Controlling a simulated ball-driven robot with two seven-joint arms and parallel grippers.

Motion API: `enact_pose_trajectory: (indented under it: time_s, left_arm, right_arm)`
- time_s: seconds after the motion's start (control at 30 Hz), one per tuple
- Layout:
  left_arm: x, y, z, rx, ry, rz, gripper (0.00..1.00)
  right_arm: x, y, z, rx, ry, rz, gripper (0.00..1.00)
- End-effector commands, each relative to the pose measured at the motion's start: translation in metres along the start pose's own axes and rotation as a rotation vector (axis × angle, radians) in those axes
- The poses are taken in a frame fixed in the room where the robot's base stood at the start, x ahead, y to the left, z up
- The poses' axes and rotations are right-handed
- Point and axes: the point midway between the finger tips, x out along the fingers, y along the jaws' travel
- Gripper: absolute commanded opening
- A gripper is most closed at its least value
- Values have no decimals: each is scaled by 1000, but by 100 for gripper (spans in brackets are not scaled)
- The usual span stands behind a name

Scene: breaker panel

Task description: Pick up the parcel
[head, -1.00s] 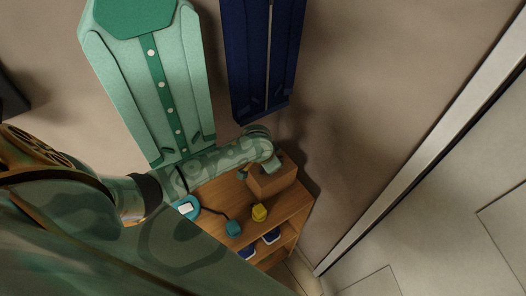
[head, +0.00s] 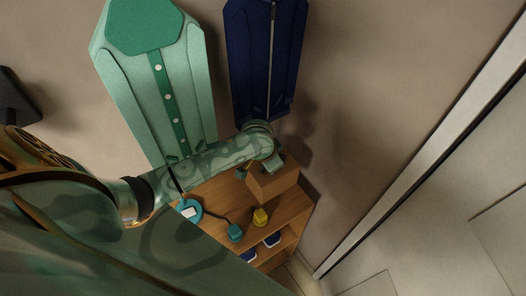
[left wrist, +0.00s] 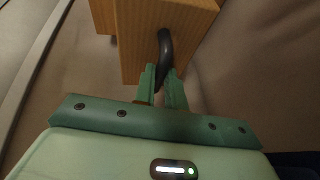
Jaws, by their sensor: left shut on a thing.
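The parcel (head: 276,186) is a brown box at the right end of the wooden shelf unit's top (head: 285,212) in the head view. My left gripper (head: 274,170) is at its upper side, with the fingertips partly hidden by the hand. In the left wrist view the brown wood-toned box (left wrist: 145,40) fills the top middle and has a curved black handle (left wrist: 165,48). My left fingers (left wrist: 163,85) are closed around the handle's lower part. I cannot tell whether the box rests on the shelf. My right gripper is out of view.
A yellow object (head: 261,217) and a teal object (head: 236,233) stand near the parcel. A round blue item with a white patch (head: 189,211) lies at the shelf's left. Green (head: 150,85) and navy (head: 265,60) garment-like panels hang behind. Open floor (head: 450,240) lies right.

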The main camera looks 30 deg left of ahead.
Motion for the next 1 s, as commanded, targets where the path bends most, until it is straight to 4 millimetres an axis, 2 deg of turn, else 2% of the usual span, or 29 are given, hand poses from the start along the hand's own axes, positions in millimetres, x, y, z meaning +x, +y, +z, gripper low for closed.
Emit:
enact_pose_trajectory:
  time_s: [0.27,0.7,1.0]
  left_arm:
    - [-17,26,21,0,3,2,0]
    - [-57,98,83,0,2,4,0]
    - [-71,122,104,-1,4,2,0]
  right_arm:
    - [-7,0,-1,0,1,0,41]
    - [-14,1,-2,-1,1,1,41]
    - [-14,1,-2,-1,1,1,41]
